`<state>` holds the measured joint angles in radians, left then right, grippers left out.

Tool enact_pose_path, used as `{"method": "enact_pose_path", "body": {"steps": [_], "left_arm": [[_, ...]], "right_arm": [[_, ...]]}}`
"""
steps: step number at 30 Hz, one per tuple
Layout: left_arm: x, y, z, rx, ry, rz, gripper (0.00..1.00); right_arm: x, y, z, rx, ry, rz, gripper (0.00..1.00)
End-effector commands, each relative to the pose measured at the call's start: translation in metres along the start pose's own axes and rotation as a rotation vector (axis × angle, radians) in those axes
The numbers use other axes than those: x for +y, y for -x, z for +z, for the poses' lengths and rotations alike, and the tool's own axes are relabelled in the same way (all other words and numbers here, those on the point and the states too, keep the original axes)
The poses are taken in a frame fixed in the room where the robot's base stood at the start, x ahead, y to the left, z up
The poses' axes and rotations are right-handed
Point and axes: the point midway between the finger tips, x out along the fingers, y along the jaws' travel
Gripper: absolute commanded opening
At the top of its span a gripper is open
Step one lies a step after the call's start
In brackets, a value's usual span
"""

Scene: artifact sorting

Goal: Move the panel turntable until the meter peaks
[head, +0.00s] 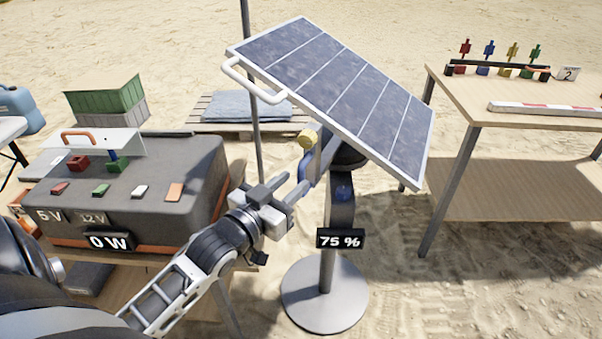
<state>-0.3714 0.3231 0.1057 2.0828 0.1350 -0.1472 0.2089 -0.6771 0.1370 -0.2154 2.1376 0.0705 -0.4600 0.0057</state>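The solar panel (335,95) is tilted on a post above a round grey base (325,295), with a white handle bar (252,82) along its left edge. A black meter (340,239) on the post reads 75 %. A yellow knob (307,138) and a blue bracket (322,160) sit below the panel. My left gripper (303,180) is just left of the post, with its fingertips close to the blue bracket. I cannot tell whether they touch it, or how far the fingers are apart. My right gripper is out of view.
A dark power box (135,190) with a 0 W display (109,241) stands on the left table. A wooden table (520,90) with small coloured figures and a striped bar (545,109) is at the right. A pallet (240,118) and thin pole (256,150) stand behind.

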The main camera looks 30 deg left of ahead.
Motion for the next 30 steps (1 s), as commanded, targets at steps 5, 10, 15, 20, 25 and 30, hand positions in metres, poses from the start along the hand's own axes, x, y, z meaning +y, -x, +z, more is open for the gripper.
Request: {"method": "enact_pose_path", "body": {"steps": [5, 10, 15, 20, 25, 30], "left_arm": [[0.000, -0.028, 0.000, 0.000, 0.000, 0.000, 0.32], [0.000, -0.039, 0.000, -0.001, -0.001, 0.000, 0.32], [0.000, -0.041, 0.001, -0.002, -0.001, 0.000, 0.32], [0.000, -0.041, 0.001, -0.002, 0.000, 0.000, 0.24], [0.000, -0.041, 0.001, -0.002, 0.000, 0.000, 0.00], [0.019, -0.049, -0.001, -0.002, 0.008, 0.017, 0.00]], "right_arm": [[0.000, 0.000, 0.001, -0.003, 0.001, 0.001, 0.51], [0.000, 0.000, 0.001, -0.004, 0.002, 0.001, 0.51], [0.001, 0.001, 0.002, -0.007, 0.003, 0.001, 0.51], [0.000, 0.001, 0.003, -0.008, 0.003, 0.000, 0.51], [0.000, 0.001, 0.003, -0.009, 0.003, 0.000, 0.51], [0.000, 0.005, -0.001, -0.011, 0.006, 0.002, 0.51]]}}
